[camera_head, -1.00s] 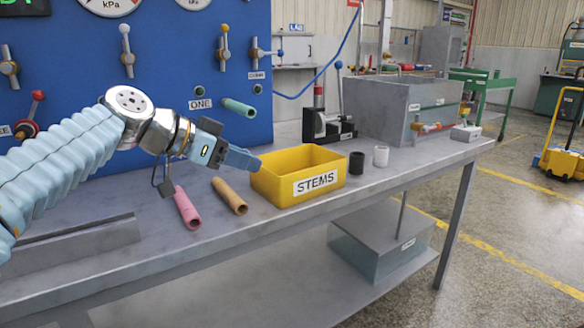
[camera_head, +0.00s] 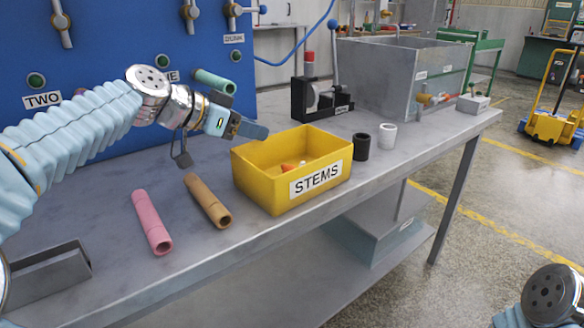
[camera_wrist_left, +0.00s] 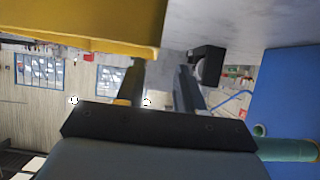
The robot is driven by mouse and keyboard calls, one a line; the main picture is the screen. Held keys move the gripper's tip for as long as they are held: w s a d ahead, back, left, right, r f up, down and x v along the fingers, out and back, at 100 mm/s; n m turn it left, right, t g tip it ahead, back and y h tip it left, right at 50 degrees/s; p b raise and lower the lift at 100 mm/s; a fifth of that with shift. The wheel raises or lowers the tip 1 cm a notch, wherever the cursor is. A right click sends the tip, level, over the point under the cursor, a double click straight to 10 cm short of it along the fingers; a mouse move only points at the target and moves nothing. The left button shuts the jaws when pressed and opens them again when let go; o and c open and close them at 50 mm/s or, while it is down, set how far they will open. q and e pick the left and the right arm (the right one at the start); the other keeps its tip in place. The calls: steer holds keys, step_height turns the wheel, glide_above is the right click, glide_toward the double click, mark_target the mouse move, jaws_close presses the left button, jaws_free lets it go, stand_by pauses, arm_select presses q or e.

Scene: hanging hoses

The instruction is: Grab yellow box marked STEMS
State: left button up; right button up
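The yellow box (camera_head: 262,188) with the STEMS label (camera_head: 315,180) stands upright on the grey workbench. Small orange and white items show inside it. My left gripper (camera_head: 252,129) is at the box's back left, its tips close to the rim. In the left wrist view the two fingers (camera_wrist_left: 160,82) are apart with nothing seen gripped between them. The box wall (camera_wrist_left: 90,25) fills the upper left there and hides the end of one finger; I cannot tell whether they touch. Only part of my right arm shows at the bottom right; its gripper is out of view.
Pink (camera_head: 152,222) and tan (camera_head: 207,200) hoses lie left of the box. Black (camera_head: 361,146) and white (camera_head: 387,136) cups stand right of it. A black lever device (camera_head: 318,98) and grey tank (camera_head: 395,72) are behind. A blue panel (camera_head: 110,60) rises at the back left.

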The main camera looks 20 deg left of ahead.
mark_target(273, 136)
arm_select(q)
steer(key=x, duration=0.3)
steer(key=p+x, duration=0.1)
steer(key=x, duration=0.2)
steer(key=shift+s+d, duration=0.2)
jaws_close()
